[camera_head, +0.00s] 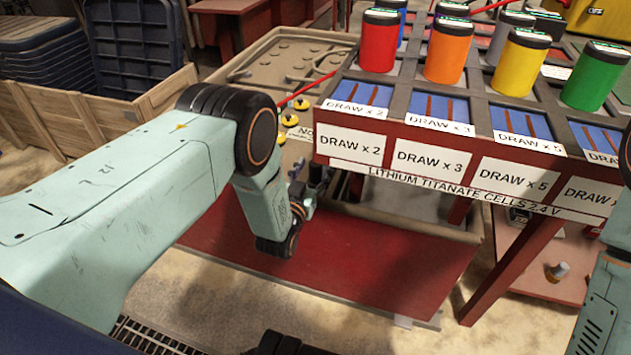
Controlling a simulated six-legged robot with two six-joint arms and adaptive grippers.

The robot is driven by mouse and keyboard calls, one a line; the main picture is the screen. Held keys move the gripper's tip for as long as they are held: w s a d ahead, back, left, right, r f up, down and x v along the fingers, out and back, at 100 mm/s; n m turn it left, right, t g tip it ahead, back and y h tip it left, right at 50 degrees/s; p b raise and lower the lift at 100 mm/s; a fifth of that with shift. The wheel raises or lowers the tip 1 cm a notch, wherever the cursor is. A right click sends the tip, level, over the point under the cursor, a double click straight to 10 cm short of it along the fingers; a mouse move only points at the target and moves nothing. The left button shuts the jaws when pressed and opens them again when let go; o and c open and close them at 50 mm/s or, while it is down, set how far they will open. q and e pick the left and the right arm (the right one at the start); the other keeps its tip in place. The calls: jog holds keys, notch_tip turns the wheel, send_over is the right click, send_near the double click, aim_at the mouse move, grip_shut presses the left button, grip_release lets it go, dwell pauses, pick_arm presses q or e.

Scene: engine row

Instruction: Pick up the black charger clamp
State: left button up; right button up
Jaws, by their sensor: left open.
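My left arm comes in from the left and bends down at a black-ringed joint. My left gripper (305,188) is small and partly hidden behind its wrist, below the left corner of the cell rack. It is open. A small dark shape shows beside the fingers, but I cannot tell whether it is the black charger clamp or part of the gripper. I cannot make out the clamp clearly anywhere. Part of my right arm shows at the right edge, and its gripper is out of view.
The red-framed cell rack (330,150) holds red, orange, yellow and green cells. A red panel (335,262) lies low beneath it. A beige case (262,70) with yellow-black knobs and a red cable stands behind. A wooden crate (80,125) is at left.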

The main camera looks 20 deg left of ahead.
pick_arm(q)
jog(key=shift+r, duration=0.15)
grip_shut()
dwell(0.4)
